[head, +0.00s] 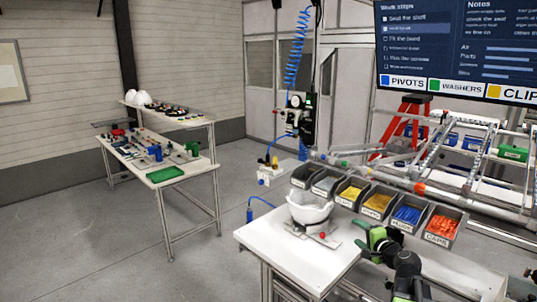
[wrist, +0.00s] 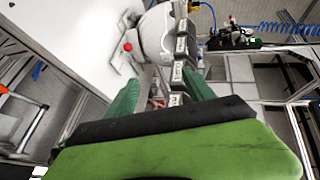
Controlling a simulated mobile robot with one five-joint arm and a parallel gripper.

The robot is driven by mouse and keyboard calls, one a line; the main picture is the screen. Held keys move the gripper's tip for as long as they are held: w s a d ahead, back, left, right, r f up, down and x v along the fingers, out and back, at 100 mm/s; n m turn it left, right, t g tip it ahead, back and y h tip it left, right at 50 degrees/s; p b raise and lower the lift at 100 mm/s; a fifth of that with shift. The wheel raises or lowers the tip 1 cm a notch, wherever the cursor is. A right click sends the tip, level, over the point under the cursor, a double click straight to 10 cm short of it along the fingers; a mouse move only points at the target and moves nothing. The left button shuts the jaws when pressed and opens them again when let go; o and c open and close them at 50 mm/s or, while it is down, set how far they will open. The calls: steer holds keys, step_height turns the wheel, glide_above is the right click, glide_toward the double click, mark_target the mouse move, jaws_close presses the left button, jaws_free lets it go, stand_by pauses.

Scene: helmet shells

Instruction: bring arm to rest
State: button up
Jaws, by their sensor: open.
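My gripper (head: 365,235) is in the head view at the lower right, above the right edge of the white worktable (head: 275,248). Its green fingers are spread apart and nothing shows between them. In the wrist view the two green fingertips (wrist: 160,92) also stand apart. A white helmet shell (head: 309,212) sits bowl-like on a fixture with a red knob (head: 322,236) on the worktable, to the left of my gripper and apart from it. In the wrist view the shell (wrist: 156,35) shows beyond the fingers.
A row of grey parts bins (head: 375,206) lines the back of the worktable, holding yellow, blue and orange parts. A second bench (head: 150,160) with tools and a green tray (head: 165,174) stands at left. A blue coiled hose (head: 296,50) hangs behind. Open floor lies between the benches.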

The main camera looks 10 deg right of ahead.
steer(key=s+a+f+n+g+y, duration=0.1)
steer(key=s+a+f+n+g, duration=0.35)
steer(key=a, duration=0.55)
steer(key=s+a+f+n+g+y, duration=0.25)
steer(key=a+f+n, duration=0.25)
steer(key=a+f, duration=0.35)
steer(key=s+a+f+n+g+h, duration=0.2)
steer(key=s+g, duration=0.1)
steer(key=s, duration=0.3)
steer(key=s+a+f+n+g+h+b, duration=0.1)
steer(key=s+a+f+n+g+h, duration=0.1)
steer(key=s, duration=0.4)
steer(key=f+n+g+h, duration=0.1)
steer(key=g, duration=0.1)
steer(key=shift+a+f+n+g, duration=0.25)
steer(key=shift+a+n+g, duration=0.05)
steer(key=shift+n, duration=0.05)
